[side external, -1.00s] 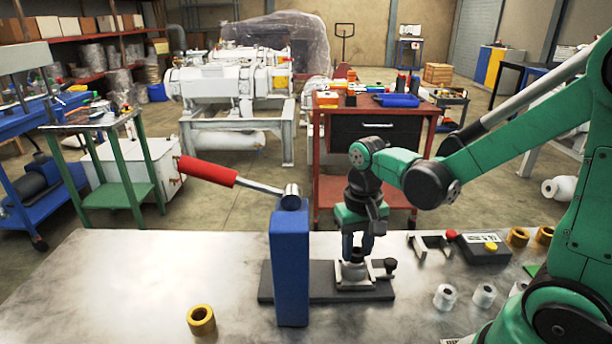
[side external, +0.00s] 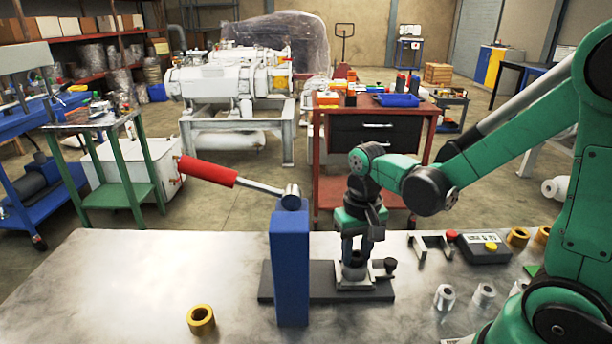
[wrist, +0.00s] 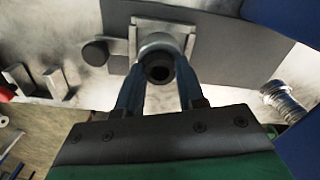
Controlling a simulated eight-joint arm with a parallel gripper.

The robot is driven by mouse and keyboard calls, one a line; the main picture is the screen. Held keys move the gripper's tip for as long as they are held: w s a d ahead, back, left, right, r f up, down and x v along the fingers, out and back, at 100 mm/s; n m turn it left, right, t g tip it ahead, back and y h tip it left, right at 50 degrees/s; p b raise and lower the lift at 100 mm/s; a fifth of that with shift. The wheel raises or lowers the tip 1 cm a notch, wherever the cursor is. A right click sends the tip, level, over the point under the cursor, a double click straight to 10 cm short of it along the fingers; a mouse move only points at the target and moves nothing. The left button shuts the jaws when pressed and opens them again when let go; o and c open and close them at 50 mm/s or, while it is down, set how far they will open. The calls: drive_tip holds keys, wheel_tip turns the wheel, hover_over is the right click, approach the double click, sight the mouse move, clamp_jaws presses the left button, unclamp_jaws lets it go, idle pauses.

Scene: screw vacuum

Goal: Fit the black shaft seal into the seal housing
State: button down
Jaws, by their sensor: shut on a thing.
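My gripper (side external: 354,255) points down over the small fixture on the bench, its two blue-grey fingers shut on the black shaft seal (wrist: 158,68). The seal is a dark ring between the fingertips in the wrist view. It also shows as a dark band (side external: 355,258) in the side view. The silver seal housing (wrist: 160,42) is a round cup standing in the clamp fixture; it also shows in the side view (side external: 354,272). The seal is at the housing's mouth. I cannot tell how far it sits inside, as the fingers and seal hide the bore.
The dark baseplate (side external: 322,292) carries the fixture, with a black knob (side external: 390,264) at its right. A blue press post (side external: 290,265) with a red-handled lever (side external: 208,171) stands close on the left. Silver and brass parts lie to the right; a brass ring (side external: 201,320) lies front left.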

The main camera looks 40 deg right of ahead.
drive_tip(key=shift+r, duration=0.45)
idle(0.6)
drive_tip(key=shift+f, duration=0.5)
idle(0.8)
drive_tip(key=shift+r, duration=0.1)
drive_tip(key=shift+r, duration=0.35)
idle(0.6)
drive_tip(key=shift+f, duration=0.45)
idle(0.9)
